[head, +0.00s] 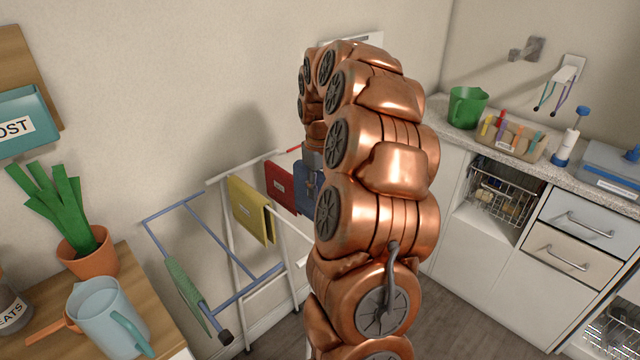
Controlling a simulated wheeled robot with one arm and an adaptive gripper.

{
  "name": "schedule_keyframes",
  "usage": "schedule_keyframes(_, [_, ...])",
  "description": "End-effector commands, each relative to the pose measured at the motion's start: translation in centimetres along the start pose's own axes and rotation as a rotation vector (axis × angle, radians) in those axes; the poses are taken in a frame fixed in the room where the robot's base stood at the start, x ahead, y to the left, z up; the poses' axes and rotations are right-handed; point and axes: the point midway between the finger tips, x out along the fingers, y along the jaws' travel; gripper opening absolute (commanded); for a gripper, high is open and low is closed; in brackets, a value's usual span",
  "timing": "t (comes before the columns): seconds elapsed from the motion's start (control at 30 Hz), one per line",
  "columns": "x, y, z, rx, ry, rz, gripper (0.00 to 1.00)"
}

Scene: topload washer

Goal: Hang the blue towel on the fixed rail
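A blue towel (304,186) with a small pale label hangs beside a red towel (280,187) on the rack, partly hidden behind my arm. My gripper (313,158) is just above the blue towel; only a bit of its grey metal shows. Its fingertips are hidden, so I cannot tell whether it touches or holds the towel. The white rack frame (228,235) stands against the wall, with a yellow towel (250,210) on it. A blue-grey rail frame (215,235) reaches out left with a green towel (188,298). Which rail is the fixed one is unclear.
A wooden table (139,263) at the left holds a potted plant (86,253) and a light blue jug (106,316). A counter (560,176) at the right carries a green jug (467,107) and a tray. A wire basket (503,190) sits below. Floor (470,315) is open between.

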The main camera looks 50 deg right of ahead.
Motion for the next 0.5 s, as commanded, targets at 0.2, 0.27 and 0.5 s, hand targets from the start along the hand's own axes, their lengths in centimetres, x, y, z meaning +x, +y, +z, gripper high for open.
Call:
schedule_keyframes(0.2, [1.6, 0.0, 0.0, 0.0, -0.001, 0.0, 0.0])
schedule_keyframes(0.27, [2.0, 0.0, 0.0, 0.0, -0.001, 0.0, 0.0])
schedule_keyframes(0.5, [3.5, 0.1, 0.0, 0.001, 0.002, 0.002, 0.0])
